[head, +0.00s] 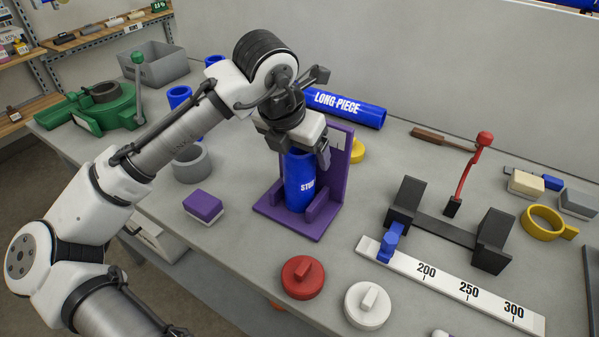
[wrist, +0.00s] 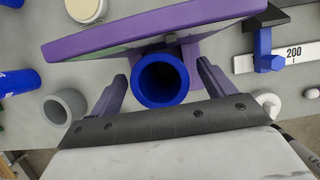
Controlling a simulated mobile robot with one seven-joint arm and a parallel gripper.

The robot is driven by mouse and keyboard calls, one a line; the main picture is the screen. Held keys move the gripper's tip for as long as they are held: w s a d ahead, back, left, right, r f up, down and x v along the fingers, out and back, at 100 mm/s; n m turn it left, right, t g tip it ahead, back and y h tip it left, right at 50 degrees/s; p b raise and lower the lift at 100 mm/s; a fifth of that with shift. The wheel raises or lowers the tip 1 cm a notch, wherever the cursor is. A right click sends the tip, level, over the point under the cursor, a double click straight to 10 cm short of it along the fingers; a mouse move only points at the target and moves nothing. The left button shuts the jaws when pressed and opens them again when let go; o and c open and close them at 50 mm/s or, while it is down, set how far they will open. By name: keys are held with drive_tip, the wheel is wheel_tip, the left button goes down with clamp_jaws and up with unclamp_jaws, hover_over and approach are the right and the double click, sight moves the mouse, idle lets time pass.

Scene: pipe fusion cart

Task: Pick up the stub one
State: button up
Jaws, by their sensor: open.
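The stub (head: 299,180) is a short blue tube lettered "STUB". It stands upright in a purple holder (head: 318,228) with a base, a back plate and a low front rib. My gripper (head: 300,150) is right above it, pointing down, with its fingers near the tube's top. In the wrist view the stub's open round end (wrist: 160,80) lies between the two fingers of my gripper (wrist: 160,85). Gaps show on both sides, so the fingers are open and not closed on it. The purple back plate (wrist: 130,32) runs close beside the tube.
A blue tube lettered "LONG PIECE" (head: 345,107) lies behind the holder. A grey ring (head: 191,163) and a purple block (head: 203,206) are to the left. Red (head: 302,277) and white (head: 367,305) knobbed discs are in front. A black clamp (head: 447,228) and white ruler (head: 450,285) are right.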

drive_tip(key=shift+w+f, duration=0.1)
drive_tip(key=shift+f, duration=0.15)
drive_tip(key=shift+r, duration=0.1)
drive_tip(key=c, duration=1.6)
